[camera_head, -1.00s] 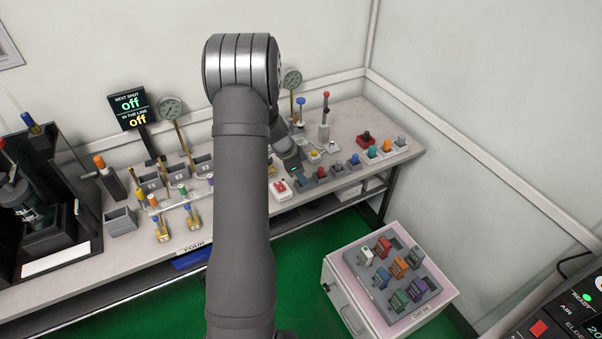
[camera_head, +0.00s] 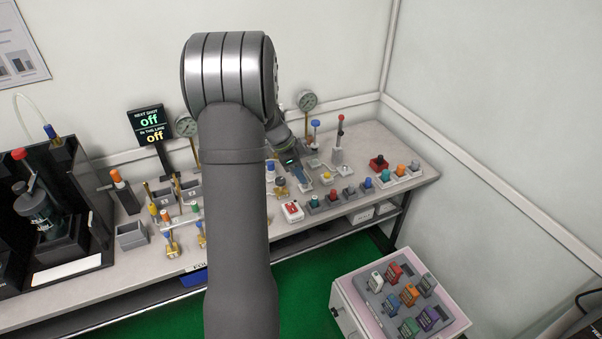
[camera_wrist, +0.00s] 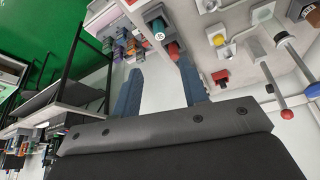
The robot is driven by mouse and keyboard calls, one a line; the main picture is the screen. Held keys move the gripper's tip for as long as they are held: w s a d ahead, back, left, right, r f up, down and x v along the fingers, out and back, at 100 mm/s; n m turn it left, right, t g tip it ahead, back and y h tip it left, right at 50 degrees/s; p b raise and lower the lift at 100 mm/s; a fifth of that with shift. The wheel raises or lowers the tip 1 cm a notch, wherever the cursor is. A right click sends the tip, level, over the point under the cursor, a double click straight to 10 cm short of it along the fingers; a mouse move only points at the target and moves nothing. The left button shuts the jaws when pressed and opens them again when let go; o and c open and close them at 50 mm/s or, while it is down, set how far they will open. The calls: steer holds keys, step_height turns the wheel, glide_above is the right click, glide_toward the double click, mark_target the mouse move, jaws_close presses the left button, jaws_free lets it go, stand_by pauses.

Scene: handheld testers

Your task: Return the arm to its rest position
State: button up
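My arm rises through the middle of the head view, and its upper joint hides part of the bench behind it. My gripper (camera_head: 303,178) shows just right of that joint, low over the bench among the small testers. In the wrist view my gripper (camera_wrist: 161,68) has two blue fingers set well apart, with nothing held between them. A green-topped tester (camera_wrist: 158,28) and a red-topped one (camera_wrist: 172,50) appear near the fingertips in that view.
The bench (camera_head: 150,262) carries gauges, plungers and a row of coloured-knob testers (camera_head: 349,191). A red-and-white box (camera_head: 292,211) sits near its front edge. A display (camera_head: 150,127) reads off twice. A white cabinet (camera_head: 352,300) with a tray of coloured blocks stands at lower right.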

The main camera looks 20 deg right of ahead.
mark_target(315, 197)
steer(key=x, duration=1.2)
steer(key=shift+f, duration=0.15)
step_height(315, 197, up, 3)
steer(key=shift+f, duration=0.2)
steer(key=shift+r, duration=0.8)
